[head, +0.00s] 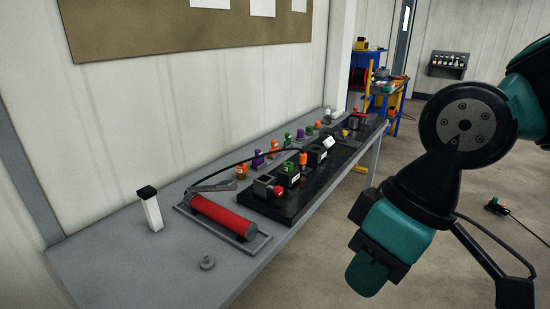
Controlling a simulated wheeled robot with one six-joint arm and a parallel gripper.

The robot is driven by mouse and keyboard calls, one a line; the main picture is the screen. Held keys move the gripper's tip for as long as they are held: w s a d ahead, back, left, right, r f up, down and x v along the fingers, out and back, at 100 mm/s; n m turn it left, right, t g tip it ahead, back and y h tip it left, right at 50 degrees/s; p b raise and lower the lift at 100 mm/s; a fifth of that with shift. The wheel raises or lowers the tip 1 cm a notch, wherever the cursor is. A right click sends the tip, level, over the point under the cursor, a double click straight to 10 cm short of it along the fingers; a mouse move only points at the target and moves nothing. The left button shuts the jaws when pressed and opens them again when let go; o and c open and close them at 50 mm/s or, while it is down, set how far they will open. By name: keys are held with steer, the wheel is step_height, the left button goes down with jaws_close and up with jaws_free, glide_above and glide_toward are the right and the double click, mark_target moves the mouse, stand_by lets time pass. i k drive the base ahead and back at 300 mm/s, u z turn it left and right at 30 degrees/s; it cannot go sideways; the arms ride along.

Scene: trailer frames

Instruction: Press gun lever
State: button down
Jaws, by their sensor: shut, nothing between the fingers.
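The gun is a red cylinder (222,215) in a grey metal frame, lying on the near part of the grey bench. A thin grey lever (216,187) lies along its far side, close to the bench top. A black hose runs from the gun toward the black board. My arm hangs at the right of the head view, over the floor and well apart from the gun and lever. The jaws of my gripper cannot be made out in this view.
The grey bench (100,265) runs along the left wall. A white block with a black top (149,208) stands left of the gun, and a small grey knob (207,263) lies in front. A black board (318,187) with coloured parts lies beyond.

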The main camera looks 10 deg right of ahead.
mark_target(230, 184)
steer(key=z, duration=0.25)
steer(key=i, duration=1.3)
steer(key=u, duration=0.6)
